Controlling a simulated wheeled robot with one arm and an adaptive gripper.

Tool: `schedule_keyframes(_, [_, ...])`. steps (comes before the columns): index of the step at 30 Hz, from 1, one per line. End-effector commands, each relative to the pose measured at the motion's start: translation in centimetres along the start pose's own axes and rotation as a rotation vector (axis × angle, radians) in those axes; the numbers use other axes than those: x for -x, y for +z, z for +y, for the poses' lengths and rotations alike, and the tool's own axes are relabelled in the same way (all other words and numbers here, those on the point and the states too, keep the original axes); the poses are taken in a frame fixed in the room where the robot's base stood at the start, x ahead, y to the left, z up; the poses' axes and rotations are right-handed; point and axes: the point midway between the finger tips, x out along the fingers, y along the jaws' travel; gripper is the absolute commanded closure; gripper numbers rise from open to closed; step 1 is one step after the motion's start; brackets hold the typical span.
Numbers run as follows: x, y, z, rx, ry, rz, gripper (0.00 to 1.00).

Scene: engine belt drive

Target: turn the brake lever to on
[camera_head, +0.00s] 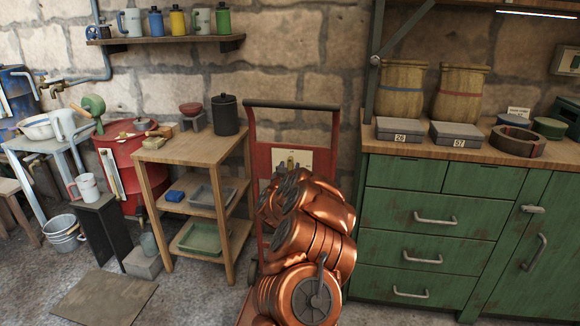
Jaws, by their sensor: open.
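I cannot pick out the brake lever for certain, nor tell whether it is on or off. My gripper (288,165) shows only as small prongs past the top of my folded copper arm, in front of a pale plate (305,159) on a red upright frame. Its jaws are open and I see nothing held. Most of the gripper is hidden by the arm. At the far left, a blue machine (14,84) is cut off by the picture edge; a lever on it may be out of view.
A wooden shelf stand (190,149) with a dark canister (225,115) stands left of my arm. A red drum (117,160) is further left, with a black stand (103,232) in front. Green cabinets (430,260) fill the right. A flat board (103,298) lies on the floor.

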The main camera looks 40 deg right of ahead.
Motion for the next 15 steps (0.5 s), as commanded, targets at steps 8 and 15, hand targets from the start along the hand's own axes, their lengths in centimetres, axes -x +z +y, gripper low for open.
schedule_keyframes(8, [-2.1,0.1,0.0,0.001,0.0,0.0,0.54])
schedule_keyframes(15, [-2.8,0.1,0.0,0.001,-0.001,-0.001,0.54])
